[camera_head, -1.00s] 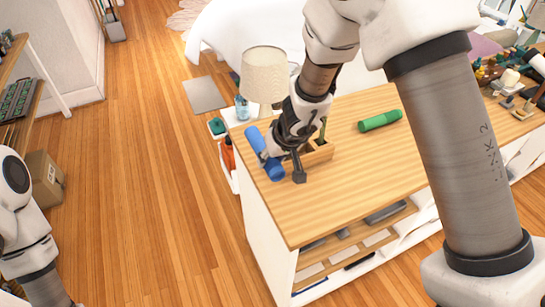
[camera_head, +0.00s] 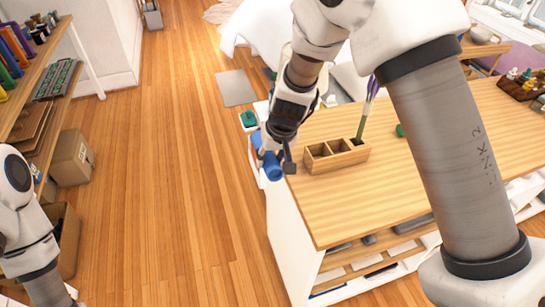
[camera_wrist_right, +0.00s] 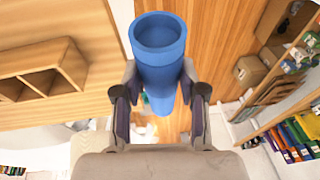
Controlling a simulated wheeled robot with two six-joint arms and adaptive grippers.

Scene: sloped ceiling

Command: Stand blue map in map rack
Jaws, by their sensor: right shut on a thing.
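My right gripper (camera_head: 273,150) is shut around the blue map (camera_head: 272,168), a thick rolled tube. The map is beyond the left edge of the wooden counter, tilted in the head view and partly hidden by the gripper. In the right wrist view the blue map (camera_wrist_right: 160,40) shows its open round end towards the camera, between the two fingers of the right gripper (camera_wrist_right: 160,95).
Open floor (camera_head: 170,180) lies between.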

